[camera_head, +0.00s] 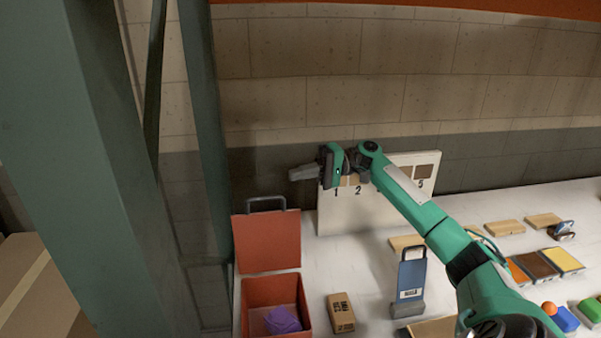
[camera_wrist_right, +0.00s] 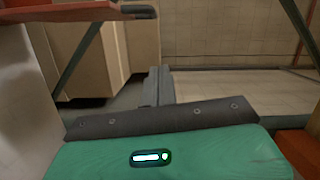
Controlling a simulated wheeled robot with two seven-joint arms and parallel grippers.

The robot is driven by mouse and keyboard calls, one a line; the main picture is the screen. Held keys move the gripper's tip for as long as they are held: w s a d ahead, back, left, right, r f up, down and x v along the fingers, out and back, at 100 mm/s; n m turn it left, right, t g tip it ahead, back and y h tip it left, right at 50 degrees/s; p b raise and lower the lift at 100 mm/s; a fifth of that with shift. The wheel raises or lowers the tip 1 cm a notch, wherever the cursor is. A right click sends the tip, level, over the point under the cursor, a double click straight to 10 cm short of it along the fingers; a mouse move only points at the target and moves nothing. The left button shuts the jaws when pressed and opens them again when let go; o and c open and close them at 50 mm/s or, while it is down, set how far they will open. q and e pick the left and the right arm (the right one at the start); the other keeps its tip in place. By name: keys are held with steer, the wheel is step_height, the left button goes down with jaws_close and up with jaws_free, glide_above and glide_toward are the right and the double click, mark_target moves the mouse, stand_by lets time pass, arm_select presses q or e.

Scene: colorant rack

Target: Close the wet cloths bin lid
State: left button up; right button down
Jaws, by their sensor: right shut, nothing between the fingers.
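The wet cloths bin (camera_head: 308,305) is an orange-red box at the table's left end, with a purple cloth (camera_head: 283,320) inside. Its lid (camera_head: 266,243) is open and stands up at the back of the bin, with a dark handle (camera_head: 266,204) along its top edge. My right gripper (camera_head: 292,174) is shut and empty, pointing left, above and a little right of the lid handle in the picture, apart from it. Its closed fingers show in the right wrist view (camera_wrist_right: 158,85). My left gripper is not in view.
A white numbered board (camera_head: 340,218) stands behind my right arm. A small brown box (camera_head: 341,313) and a blue upright holder (camera_head: 411,277) stand right of the bin. A green post (camera_head: 207,120) rises at the left. Orange-red surfaces edge the wrist view, unclear which.

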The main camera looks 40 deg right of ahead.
steer(key=s+a+p, duration=0.1)
steer(key=a+p, duration=0.4)
steer(key=a, duration=0.3)
steer(key=shift+a+f, duration=0.3)
steer(key=shift+f, duration=0.1)
steer(key=shift+a, duration=0.1)
